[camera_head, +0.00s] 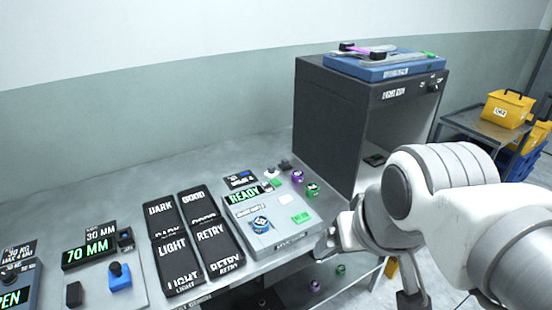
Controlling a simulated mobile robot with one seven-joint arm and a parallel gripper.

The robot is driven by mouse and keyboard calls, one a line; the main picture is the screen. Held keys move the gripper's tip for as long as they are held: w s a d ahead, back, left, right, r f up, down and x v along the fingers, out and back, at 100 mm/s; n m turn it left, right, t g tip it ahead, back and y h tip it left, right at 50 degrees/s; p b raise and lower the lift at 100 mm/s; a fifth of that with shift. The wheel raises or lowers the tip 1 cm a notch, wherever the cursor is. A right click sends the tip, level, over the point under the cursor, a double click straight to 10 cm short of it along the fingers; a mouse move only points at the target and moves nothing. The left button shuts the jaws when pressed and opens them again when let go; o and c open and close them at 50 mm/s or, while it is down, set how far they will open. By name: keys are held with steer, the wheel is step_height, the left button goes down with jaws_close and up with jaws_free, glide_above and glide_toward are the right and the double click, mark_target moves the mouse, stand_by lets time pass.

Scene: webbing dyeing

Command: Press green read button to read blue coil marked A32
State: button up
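The grey reader device (264,236) sits on the bench in the middle, with a lit display (243,195) that reads READY. A blue coil (260,225) rests on the left part of its top; its label is too small to read. The green read button (301,217) is on the right part of the reader's top and is uncovered. My gripper (328,240) is just right of the reader's front right corner, beside the button and apart from it. Its fingers are small and partly hidden by the wrist, so their opening does not show.
A dark light box (338,120) stands at the back right. DARK, GOOD, LIGHT and RETRY trays (172,263) lie left. A cart (485,126) with yellow bins is far right.

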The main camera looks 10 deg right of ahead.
jaws_close()
stand_by(1.5)
